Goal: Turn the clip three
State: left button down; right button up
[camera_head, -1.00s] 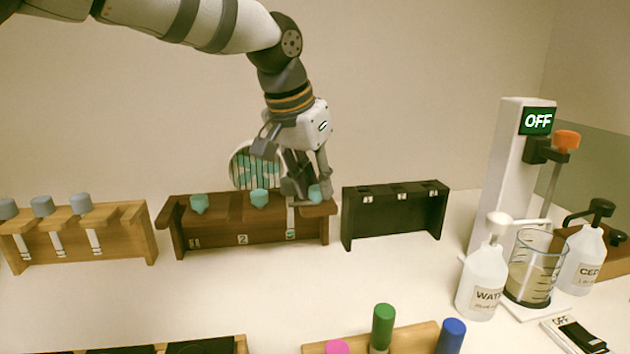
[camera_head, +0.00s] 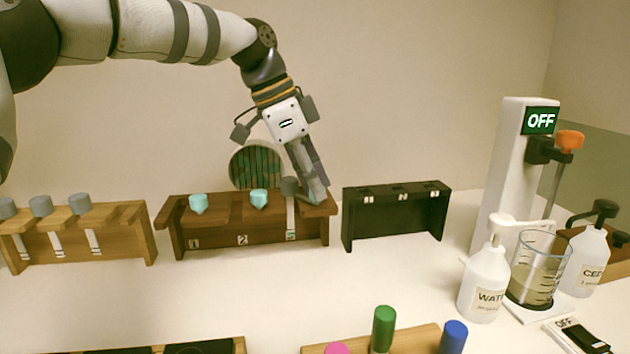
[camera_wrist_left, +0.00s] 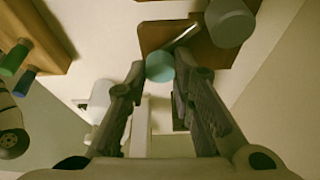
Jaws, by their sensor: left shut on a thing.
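The brown wooden rack (camera_head: 212,238) in the head view carries the labels 1, 2 and 3. Teal clips show at positions one (camera_head: 198,203) and two (camera_head: 259,198). Clip three is hidden behind my left gripper (camera_head: 316,196) there. In the left wrist view, my left gripper (camera_wrist_left: 156,85) has its fingertips on the round teal clip three (camera_wrist_left: 160,67). A grey cap (camera_head: 289,186) with a white strip below it stands beside the gripper at position three. The grey cap also shows in the wrist view (camera_wrist_left: 230,22). My right gripper is not in view.
A black rack (camera_head: 393,221) stands just right of the brown one. A light wooden rack (camera_head: 140,225) with grey caps stands at left. Pump bottles and a beaker (camera_head: 536,268) are at right. The white table in front of the brown rack is clear.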

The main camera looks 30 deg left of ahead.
pick_arm(q)
jog(key=m+g, duration=0.1)
jog(key=m, duration=0.1)
jog(key=m+b, duration=0.1)
jog(key=m, duration=0.1)
jog(key=shift+w+f+m+g+h, duration=0.2)
jog(key=shift+m+g+h, duration=0.1)
jog(key=shift+g, duration=0.1)
jog(key=shift+r+m+g+b, duration=0.15)
jog(key=shift+m+g+b, duration=0.5)
jog(key=shift+m, duration=1.15)
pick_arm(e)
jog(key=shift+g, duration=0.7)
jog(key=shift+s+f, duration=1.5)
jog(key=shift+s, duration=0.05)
pick_arm(q)
jog(key=c, duration=1.4)
grip_release()
jog(key=shift+o, duration=0.2)
jog(key=shift+r, duration=0.1)
